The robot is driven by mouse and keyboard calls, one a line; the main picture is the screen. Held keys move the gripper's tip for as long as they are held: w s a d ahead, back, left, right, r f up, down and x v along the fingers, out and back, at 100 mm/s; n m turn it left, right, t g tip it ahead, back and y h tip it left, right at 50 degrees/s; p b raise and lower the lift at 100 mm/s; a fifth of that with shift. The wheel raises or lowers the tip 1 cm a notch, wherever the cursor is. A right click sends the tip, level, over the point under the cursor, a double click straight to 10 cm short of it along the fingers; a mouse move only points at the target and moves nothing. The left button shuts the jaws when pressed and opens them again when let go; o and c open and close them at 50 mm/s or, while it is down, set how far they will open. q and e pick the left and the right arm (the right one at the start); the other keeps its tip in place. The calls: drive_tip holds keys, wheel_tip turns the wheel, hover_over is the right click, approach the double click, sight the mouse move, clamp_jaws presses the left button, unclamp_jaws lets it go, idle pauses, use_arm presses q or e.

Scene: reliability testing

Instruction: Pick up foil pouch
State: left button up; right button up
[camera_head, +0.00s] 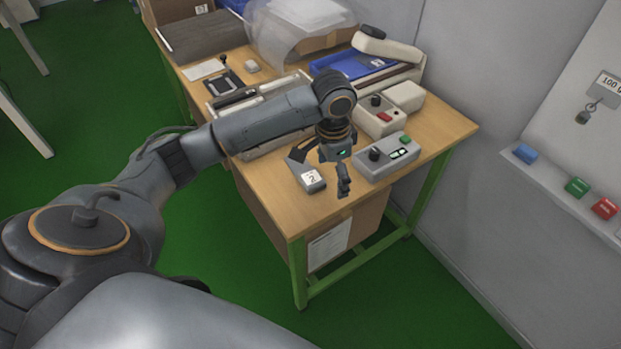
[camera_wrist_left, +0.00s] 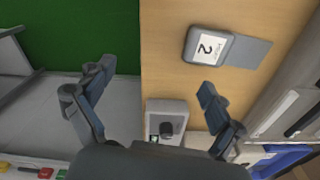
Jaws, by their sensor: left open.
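My left gripper (camera_head: 343,188) hangs over the front right part of the wooden table, pointing down. In the left wrist view its two fingers are spread and empty (camera_wrist_left: 157,74). A small grey piece with a white label marked 2 (camera_head: 311,179) lies on the table just left of the gripper. In the left wrist view it shows as a labelled grey block with a flat darker part (camera_wrist_left: 249,51), apart from the fingers. I cannot tell whether this piece is the foil pouch; no other thing is clearly a foil pouch. My right gripper is not in view.
A grey control box (camera_head: 389,155) with a knob and green button stands right behind the gripper. Another box with a red button (camera_head: 378,117) is behind it. A blue tray (camera_head: 345,64) and clear plastic (camera_head: 292,20) lie farther back. The table's front corner is bare.

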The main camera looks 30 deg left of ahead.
use_arm(q)
wheel_tip(320, 180, up, 7)
drive_tip(key=n, duration=0.2)
hover_over(311, 178)
drive_tip(key=shift+g, duration=0.3)
drive_tip(key=f, duration=0.8)
drive_tip(key=shift+w+d+f, duration=0.15)
drive_tip(key=shift+w+d, duration=0.05)
drive_tip(key=shift+w, duration=0.1)
drive_tip(key=shift+s+a+f+p, duration=0.1)
drive_tip(key=shift+f+p, duration=0.1)
drive_tip(key=shift+f, duration=1.15)
drive_tip(key=shift+s+a+f+p, duration=0.1)
drive_tip(key=shift+f+p, duration=0.1)
drive_tip(key=shift+f, duration=1.1)
drive_tip(key=c, duration=1.2)
